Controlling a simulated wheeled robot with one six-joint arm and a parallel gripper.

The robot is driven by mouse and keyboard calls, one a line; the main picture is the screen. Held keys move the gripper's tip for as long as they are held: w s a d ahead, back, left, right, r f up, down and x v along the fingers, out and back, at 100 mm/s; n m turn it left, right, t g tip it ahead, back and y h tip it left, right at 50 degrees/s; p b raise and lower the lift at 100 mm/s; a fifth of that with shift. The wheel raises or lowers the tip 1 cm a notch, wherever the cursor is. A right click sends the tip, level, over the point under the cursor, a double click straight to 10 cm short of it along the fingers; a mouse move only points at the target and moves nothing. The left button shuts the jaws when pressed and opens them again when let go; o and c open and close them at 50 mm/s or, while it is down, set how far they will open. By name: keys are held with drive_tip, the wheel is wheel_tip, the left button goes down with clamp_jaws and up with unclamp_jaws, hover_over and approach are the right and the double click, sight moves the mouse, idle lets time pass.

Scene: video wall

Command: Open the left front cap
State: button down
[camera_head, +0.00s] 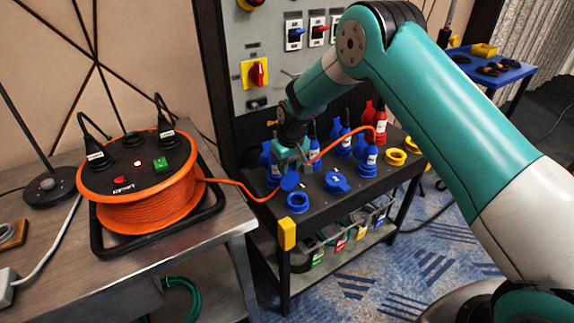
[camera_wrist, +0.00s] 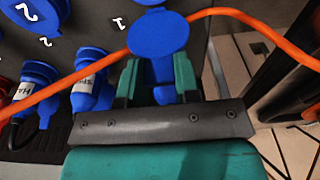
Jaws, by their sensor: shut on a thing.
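My gripper (camera_head: 290,158) is over the left front part of the black panel table (camera_head: 325,209). It is shut on a blue cap (camera_head: 290,182), whose round disc is just beyond the fingers. In the wrist view the fingers (camera_wrist: 157,72) hold the narrower blue part below the disc (camera_wrist: 158,34), next to a white "1". A blue ring (camera_head: 297,203) is just in front of the cap. Another blue cap (camera_head: 338,183) is to the right. Whether the held cap is still seated is hidden by the gripper.
An orange cable (camera_head: 240,186) runs from the cable reel (camera_head: 137,190) past my gripper; it also crosses the wrist view (camera_wrist: 65,82). Blue plugs (camera_head: 345,140) and red plugs (camera_head: 381,122) stand behind and right. A grey switch panel (camera_head: 270,38) rises behind.

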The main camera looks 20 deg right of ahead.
drive_tip(key=shift+w, duration=0.2)
drive_tip(key=c, duration=0.8)
unclamp_jaws()
drive_tip(key=shift+c, duration=0.2)
drive_tip(key=shift+r, duration=0.1)
wheel_tip(320, 180, up, 17)
drive_tip(key=s, duration=0.2)
drive_tip(key=shift+s+d, duration=0.2)
drive_tip(key=shift+d, duration=0.15)
drive_tip(key=s+a+r+n+y+p, duration=0.1)
drive_tip(key=s+a+r+p, duration=0.1)
drive_tip(key=s+r, duration=0.55)
drive_tip(key=s+a+r+n+y+p, duration=0.15)
drive_tip(key=s+r, duration=0.25)
drive_tip(key=s, duration=0.6)
drive_tip(key=s+r+p, duration=0.1)
drive_tip(key=s, duration=0.8)
drive_tip(key=s+a+r+n+g+y+p, duration=0.1)
drive_tip(key=s, duration=0.9)
drive_tip(key=shift+s+a+r+g+p, duration=0.2)
drive_tip(key=shift+a+r+g+p, duration=0.1)
drive_tip(key=shift+r+p, duration=0.1)
